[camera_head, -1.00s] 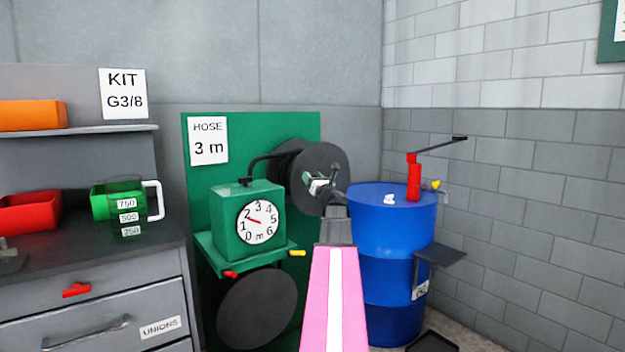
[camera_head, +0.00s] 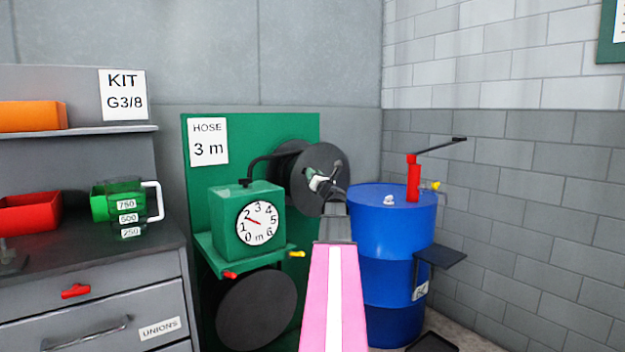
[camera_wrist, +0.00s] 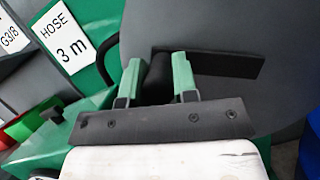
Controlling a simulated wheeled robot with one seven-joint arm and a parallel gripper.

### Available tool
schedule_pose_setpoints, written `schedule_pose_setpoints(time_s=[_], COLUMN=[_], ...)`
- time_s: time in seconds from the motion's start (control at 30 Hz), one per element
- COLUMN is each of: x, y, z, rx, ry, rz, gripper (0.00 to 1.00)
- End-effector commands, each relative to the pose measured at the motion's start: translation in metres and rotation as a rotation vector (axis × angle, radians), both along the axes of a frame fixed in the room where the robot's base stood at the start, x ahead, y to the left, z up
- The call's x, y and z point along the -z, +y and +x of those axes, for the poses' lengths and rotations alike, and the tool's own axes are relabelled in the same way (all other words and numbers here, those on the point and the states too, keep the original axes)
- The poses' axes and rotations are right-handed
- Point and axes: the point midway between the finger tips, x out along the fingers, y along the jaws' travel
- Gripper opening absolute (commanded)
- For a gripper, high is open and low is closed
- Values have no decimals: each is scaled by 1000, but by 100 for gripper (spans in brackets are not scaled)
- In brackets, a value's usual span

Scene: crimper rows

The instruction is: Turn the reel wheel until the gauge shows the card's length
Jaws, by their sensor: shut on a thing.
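The HOSE card (camera_head: 209,142) on the green board reads 3 m. The round white gauge (camera_head: 264,229) is on the green box; its red needle points up-left, between 1 and 2. The dark grey reel wheel (camera_head: 328,154) stands right of the box, and my arm covers part of it. My gripper (camera_head: 317,180) is in front of the wheel. In the wrist view its green fingers (camera_wrist: 156,75) are shut on the wheel's dark handle (camera_wrist: 157,85), beside a flat dark bar (camera_wrist: 220,64) across the grey disc.
A blue drum (camera_head: 385,225) with a red pump (camera_head: 413,180) stands close on the right of my arm. A second dark disc (camera_head: 256,308) is below the green box. A drawer cabinet (camera_head: 90,265) with a green jug is on the left.

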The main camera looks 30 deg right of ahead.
Motion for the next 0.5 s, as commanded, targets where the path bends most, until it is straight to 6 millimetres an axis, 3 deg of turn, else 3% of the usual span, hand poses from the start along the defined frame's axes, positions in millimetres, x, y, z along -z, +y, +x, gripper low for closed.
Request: schedule_pose_setpoints(time_s=[0.5], x=[-33], y=[-27], z=[2], rx=[2], ry=[28], rz=[373], gripper=[0])
